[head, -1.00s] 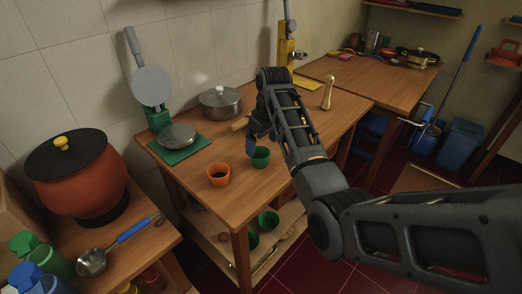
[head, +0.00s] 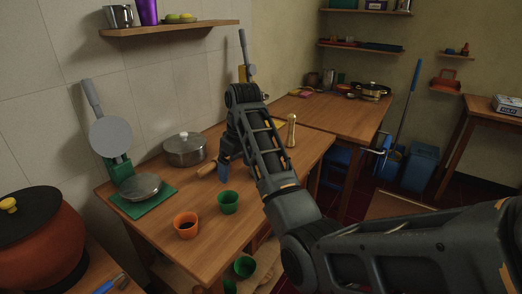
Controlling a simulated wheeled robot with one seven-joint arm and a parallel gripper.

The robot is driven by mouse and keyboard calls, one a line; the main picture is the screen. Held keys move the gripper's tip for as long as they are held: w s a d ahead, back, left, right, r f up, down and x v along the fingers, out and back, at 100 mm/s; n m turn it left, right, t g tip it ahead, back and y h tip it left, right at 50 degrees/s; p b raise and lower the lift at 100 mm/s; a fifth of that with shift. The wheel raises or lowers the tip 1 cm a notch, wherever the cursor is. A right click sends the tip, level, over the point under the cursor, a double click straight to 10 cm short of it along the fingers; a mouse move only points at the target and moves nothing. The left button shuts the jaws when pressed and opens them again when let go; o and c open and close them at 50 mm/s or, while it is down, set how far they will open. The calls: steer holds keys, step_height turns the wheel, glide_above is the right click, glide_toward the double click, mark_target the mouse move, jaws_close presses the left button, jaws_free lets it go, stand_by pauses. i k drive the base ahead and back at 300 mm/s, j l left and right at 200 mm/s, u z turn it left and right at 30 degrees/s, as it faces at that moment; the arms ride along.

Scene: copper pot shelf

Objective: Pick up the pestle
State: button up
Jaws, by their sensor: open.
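A light wooden rod (head: 207,170), which looks like the pestle, lies on the wooden table (head: 232,243) in front of the lidded pot. Its right end is hidden behind my gripper (head: 224,170). My gripper points down at the rod's right end, with a blue finger showing. It is open; the arm hides most of the jaws, and I cannot tell whether they touch the rod or stand around it.
A green cup (head: 228,203) and an orange cup (head: 185,226) stand in front of my gripper. A lidded steel pot (head: 186,149) stands behind the rod. The table's front is clear.

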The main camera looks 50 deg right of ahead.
mark_target(289, 141)
steer(key=z, duration=1.2)
